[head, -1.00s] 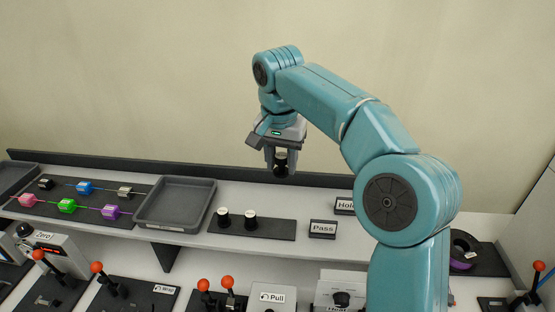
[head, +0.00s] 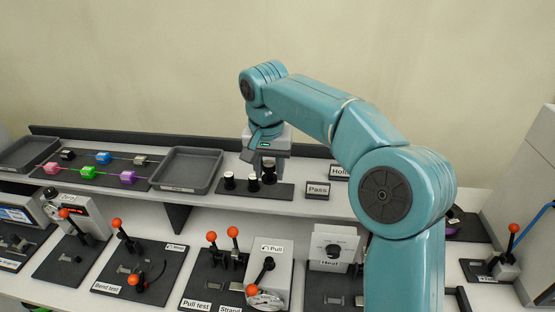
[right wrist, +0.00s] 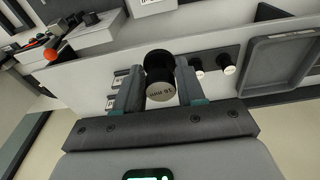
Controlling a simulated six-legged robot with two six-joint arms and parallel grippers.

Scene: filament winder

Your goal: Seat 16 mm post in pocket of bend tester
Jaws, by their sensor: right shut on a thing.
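My right gripper (head: 268,172) is shut on a dark post (right wrist: 159,78), whose pale end reads "16 mm" in the right wrist view. In the head view the held post (head: 269,174) overlaps the right part of the dark strip on the shelf. The right wrist view shows the strip's posts smaller and apart from it. The bend tester (head: 132,262), labelled "Bend test", stands on the lower bench at left, with orange-knobbed levers. Its pocket is too small to tell. My left gripper is not in view.
Two white-topped posts (head: 229,180) stand on the dark strip (head: 284,191). A grey tray (head: 190,187) and a board of coloured blocks (head: 90,182) lie to the left. Levers of the pull test (head: 235,245) rise beside the bend tester. The shelf edge overhangs the bench.

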